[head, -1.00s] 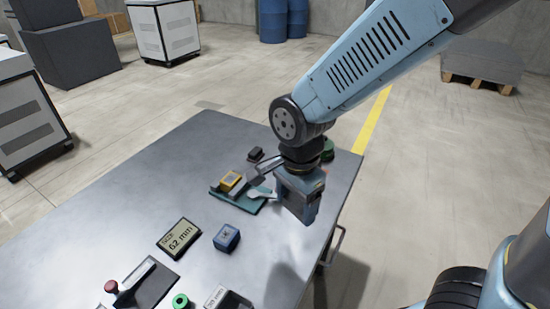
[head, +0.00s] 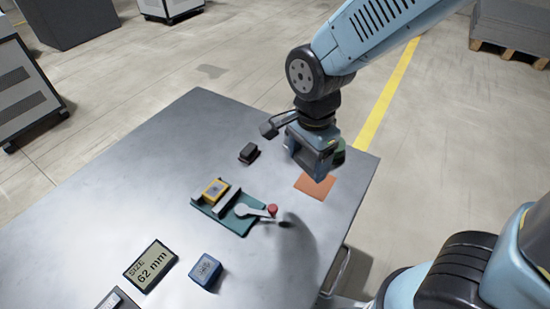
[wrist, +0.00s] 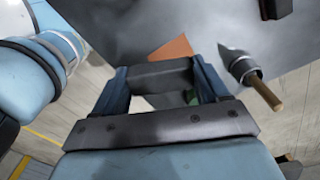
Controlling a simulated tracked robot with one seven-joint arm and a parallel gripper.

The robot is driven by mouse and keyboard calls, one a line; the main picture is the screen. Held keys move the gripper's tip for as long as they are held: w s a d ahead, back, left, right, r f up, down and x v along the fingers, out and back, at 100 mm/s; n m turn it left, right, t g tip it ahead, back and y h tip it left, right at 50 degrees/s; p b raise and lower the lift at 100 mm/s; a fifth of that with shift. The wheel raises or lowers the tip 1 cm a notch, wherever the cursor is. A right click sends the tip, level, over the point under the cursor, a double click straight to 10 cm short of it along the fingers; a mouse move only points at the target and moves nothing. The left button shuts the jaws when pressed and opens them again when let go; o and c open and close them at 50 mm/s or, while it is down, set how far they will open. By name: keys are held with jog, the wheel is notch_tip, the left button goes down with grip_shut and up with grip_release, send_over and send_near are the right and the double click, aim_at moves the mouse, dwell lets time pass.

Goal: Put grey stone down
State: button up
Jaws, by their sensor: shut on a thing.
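The grey stone (wrist: 160,75) is a dark grey block held crosswise between the two blue fingers in the wrist view. My gripper (wrist: 163,80) is shut on it. In the head view my gripper (head: 314,168) hangs above the table's far right part, beside and partly over an orange patch (head: 318,188). The stone is mostly hidden by the gripper there. The orange patch (wrist: 172,48) also shows just beyond the stone in the wrist view. I cannot tell the exact gap between stone and table.
A teal fixture (head: 243,228) with a yellow block and red-knobbed lever stands left and nearer. A small black block (head: 248,153) lies left. A green object (head: 340,152) is behind the gripper. A blue box (head: 205,270) and a size display (head: 150,265) sit in front.

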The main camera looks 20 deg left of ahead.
jog(key=w+a+f, duration=0.4)
jog(key=w+a, duration=0.1)
jog(key=a, duration=0.1)
send_over(274, 167)
jog(key=f, duration=0.5)
jog(key=shift+s+d, duration=0.15)
jog(key=shift+d, duration=0.05)
jog(key=shift+a+f, duration=0.1)
jog(key=shift+f, duration=1.65)
jog(key=shift+f, duration=0.1)
jog(key=o, duration=1.2)
notch_tip(274, 167, up, 12)
jog(key=shift+w+r, duration=0.2)
